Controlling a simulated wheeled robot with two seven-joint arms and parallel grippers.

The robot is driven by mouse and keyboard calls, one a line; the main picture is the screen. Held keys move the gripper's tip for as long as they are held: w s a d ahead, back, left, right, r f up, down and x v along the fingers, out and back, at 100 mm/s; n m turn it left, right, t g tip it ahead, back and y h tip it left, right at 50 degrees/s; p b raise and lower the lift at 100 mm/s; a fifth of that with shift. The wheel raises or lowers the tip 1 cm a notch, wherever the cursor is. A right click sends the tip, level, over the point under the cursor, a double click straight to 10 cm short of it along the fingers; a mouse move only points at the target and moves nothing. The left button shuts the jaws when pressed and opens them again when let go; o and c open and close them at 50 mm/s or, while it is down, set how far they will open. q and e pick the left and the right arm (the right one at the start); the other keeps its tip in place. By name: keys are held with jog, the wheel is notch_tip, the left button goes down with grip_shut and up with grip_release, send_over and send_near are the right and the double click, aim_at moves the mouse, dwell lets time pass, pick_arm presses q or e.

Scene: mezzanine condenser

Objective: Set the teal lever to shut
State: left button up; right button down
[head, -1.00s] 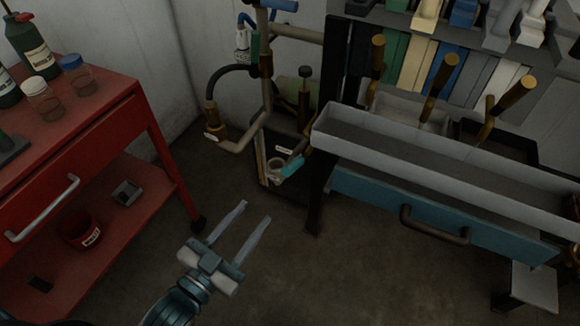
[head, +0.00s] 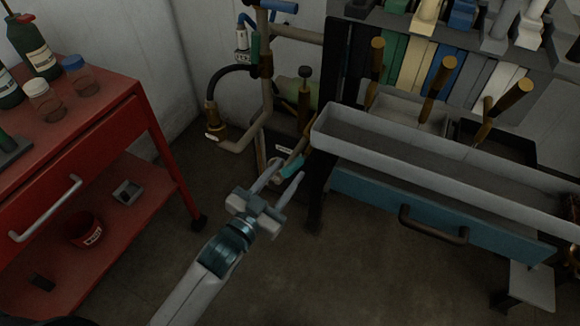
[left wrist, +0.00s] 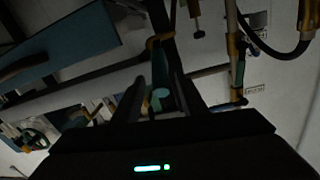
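The teal lever (head: 292,168) is low on the pipework, beside the dark stand left of the bench. My left gripper (head: 286,174) is right in front of it, with its two fingers apart and partly covering the lever. The lever's exact angle is partly hidden. My right gripper is not in view.
A red cart (head: 125,105) with bottles stands at left. A bench with a grey trough (head: 430,172) and blue drawer (head: 375,195) is at right, close to the gripper. A brass-ended hose (head: 215,122) and pipes stand behind. The floor between cart and bench is clear.

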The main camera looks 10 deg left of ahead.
aim_at(295, 165)
pick_arm(q)
jog(key=shift+x, duration=0.9)
jog(key=shift+w+d, duration=0.1)
jog(key=shift+w, duration=0.15)
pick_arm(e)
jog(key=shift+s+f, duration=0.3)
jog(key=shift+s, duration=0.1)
pick_arm(q)
grip_shut()
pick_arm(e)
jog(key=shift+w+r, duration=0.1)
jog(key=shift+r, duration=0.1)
